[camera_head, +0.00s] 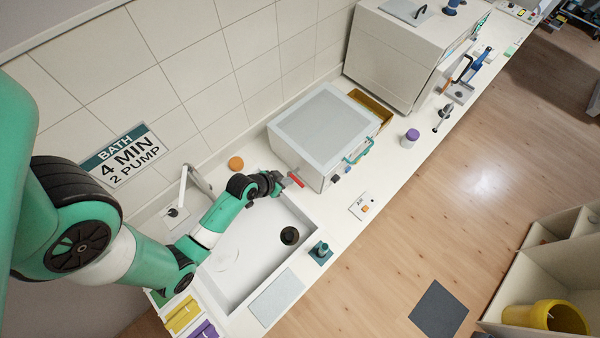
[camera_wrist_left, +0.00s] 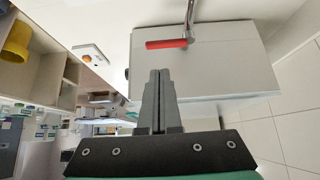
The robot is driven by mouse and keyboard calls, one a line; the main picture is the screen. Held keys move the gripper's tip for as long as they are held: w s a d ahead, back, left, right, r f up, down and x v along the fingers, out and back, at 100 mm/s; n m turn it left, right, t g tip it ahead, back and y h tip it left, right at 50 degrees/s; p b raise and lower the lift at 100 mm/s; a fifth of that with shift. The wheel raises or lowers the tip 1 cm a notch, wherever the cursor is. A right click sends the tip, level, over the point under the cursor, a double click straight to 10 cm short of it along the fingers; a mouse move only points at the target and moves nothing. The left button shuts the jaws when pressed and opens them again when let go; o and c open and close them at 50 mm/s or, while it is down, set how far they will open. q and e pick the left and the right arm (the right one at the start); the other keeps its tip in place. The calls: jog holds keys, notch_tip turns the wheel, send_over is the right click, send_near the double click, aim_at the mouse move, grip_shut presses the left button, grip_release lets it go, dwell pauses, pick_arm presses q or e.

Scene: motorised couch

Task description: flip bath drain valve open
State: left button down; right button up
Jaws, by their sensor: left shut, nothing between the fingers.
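A red lever handle (camera_head: 296,180) sits at the near left corner of the white box by the sink basin. In the left wrist view the red handle (camera_wrist_left: 166,43) lies sideways at the end of a metal stem (camera_wrist_left: 190,15). My left gripper (camera_head: 280,183) is just left of the red handle in the head view. In the wrist view the left gripper's fingers (camera_wrist_left: 159,74) are shut and empty, pointing toward the handle with a gap between. The white basin (camera_head: 225,295) has a dark round piece (camera_head: 289,235) in it. My right gripper is not in view.
The white box with a grey lid (camera_head: 323,124) stands beside the basin. A curved faucet (camera_head: 184,184) rises behind the basin. An orange round object (camera_head: 235,163) sits near the wall. A dark teal knob (camera_head: 320,251) and a small panel (camera_head: 362,206) are on the front counter.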

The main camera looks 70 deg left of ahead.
aim_at(300, 181)
pick_arm(q)
jog(key=b+x, duration=0.2)
jog(key=x, duration=0.8)
